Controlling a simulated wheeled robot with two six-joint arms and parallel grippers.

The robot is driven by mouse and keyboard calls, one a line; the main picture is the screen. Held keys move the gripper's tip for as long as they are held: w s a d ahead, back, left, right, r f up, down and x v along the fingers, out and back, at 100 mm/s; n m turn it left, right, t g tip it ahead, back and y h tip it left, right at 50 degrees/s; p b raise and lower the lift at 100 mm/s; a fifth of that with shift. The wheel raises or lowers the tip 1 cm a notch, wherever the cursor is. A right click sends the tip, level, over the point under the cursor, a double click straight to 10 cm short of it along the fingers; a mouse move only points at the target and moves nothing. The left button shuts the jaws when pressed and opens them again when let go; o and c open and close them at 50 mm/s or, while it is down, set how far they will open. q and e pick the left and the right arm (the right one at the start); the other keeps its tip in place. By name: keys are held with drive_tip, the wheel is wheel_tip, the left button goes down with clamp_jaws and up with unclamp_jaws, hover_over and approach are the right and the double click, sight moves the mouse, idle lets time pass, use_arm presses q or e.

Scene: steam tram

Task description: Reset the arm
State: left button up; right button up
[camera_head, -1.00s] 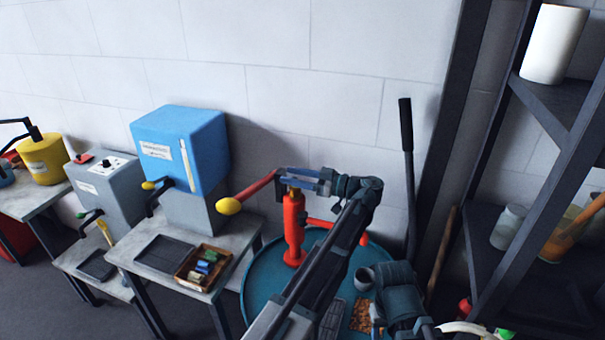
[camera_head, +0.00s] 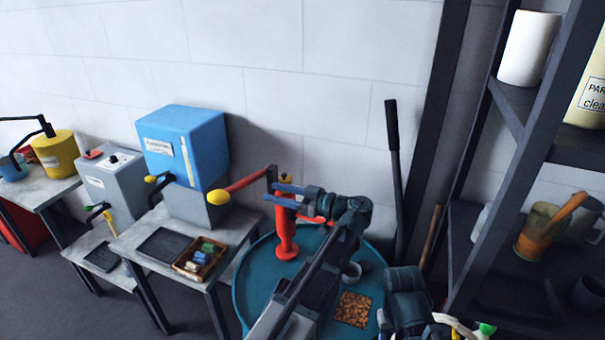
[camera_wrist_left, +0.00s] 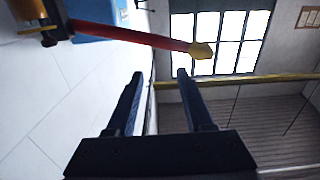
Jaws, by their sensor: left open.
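My left arm comes up over the round teal table. Its left gripper (camera_head: 284,198) is open and empty, in front of the upper part of the red hand press (camera_head: 287,234). The press has a red lever (camera_head: 244,184) ending in a yellow knob (camera_head: 217,197). In the left wrist view the open left gripper (camera_wrist_left: 160,74) has nothing between its fingers. The red lever (camera_wrist_left: 130,37) crosses beyond the fingertips there. I cannot tell whether the gripper touches the press. My right gripper is not in view.
A blue machine (camera_head: 186,145) and a parts tray (camera_head: 190,271) stand on a bench at left. Dark shelving (camera_head: 525,105) stands at right, a tall black-handled lever (camera_head: 392,125) by the wall.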

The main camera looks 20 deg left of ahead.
use_arm(q)
drive_tip(key=s+d+f+m+h+b, duration=0.1)
drive_tip(key=s+d+f+m+h, duration=0.2)
drive_tip(key=f, duration=0.3)
drive_tip(key=s+d+f+m+h+b, duration=0.2)
drive_tip(key=f+m, duration=0.2)
drive_tip(key=f, duration=0.2)
drive_tip(key=s+d+f+m+h+b, duration=0.1)
drive_tip(key=s+d+f+m+h, duration=0.2)
drive_tip(key=f, duration=0.3)
drive_tip(key=s+d+f+m+h+b, duration=0.1)
drive_tip(key=s+d+f+m+h, duration=0.3)
drive_tip(key=d, duration=0.4)
drive_tip(key=s+d+f+m+h+b, duration=0.2)
drive_tip(key=s+d+f+m+h, duration=0.2)
drive_tip(key=s+d+f+m, duration=0.3)
drive_tip(key=shift+s+d+f+m+g+h, duration=0.2)
drive_tip(key=shift+d+m+g+h, duration=0.15)
drive_tip(key=shift+d, duration=0.3)
